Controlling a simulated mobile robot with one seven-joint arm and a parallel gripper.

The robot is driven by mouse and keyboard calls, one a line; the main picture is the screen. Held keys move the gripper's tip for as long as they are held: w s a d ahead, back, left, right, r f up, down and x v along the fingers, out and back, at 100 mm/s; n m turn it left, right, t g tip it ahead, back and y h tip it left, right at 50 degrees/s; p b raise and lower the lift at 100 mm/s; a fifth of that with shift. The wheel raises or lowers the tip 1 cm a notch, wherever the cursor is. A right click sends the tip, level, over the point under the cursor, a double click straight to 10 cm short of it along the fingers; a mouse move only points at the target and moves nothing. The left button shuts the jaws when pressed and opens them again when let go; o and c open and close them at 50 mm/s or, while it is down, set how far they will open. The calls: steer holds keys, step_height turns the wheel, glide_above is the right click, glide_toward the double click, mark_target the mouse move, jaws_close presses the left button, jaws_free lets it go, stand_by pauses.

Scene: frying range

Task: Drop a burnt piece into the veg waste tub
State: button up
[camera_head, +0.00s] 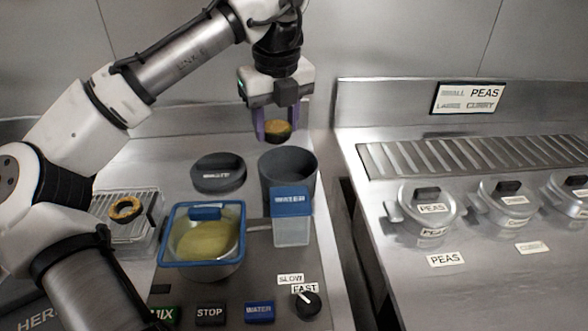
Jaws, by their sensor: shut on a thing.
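My gripper (278,124) has purple fingers and is shut on a round piece (278,128), golden on top with a dark underside. It holds the piece in the air above the back part of the counter. An open dark grey tub (291,178) stands below and slightly right of the piece, clear of it. The tub's inside is mostly hidden, and I see no readable label on it. A dark grey round lid (212,185) with a handle and a small unreadable label lies left of the tub.
A golden ring (127,208) lies on a wire rack (150,235) at left. A blue-rimmed basin (168,262) of yellow batter and a blue-lidded WATER box (292,229) stand in front of the tub. Lidded pots (432,222) stand on the right counter, across a gap.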

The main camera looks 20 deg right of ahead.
steer(key=w+d+f+m+b, duration=0.2)
steer(key=f, duration=0.3)
steer(key=w+d+f+m+b, duration=0.2)
steer(key=d+f, duration=0.1)
steer(key=f, duration=0.3)
steer(key=shift+w+d+f+m+h, duration=0.2)
steer(key=shift+w+m+h, duration=0.1)
steer(key=shift+m, duration=0.1)
steer(key=shift+s, duration=0.1)
steer(key=o, duration=0.8)
steer(key=shift+o, duration=0.2)
steer(key=shift+r, duration=0.15)
step_height(320, 180, up, 14)
steer(key=s, duration=0.2)
steer(key=shift+a+f, duration=0.25)
steer(key=shift+a, duration=0.1)
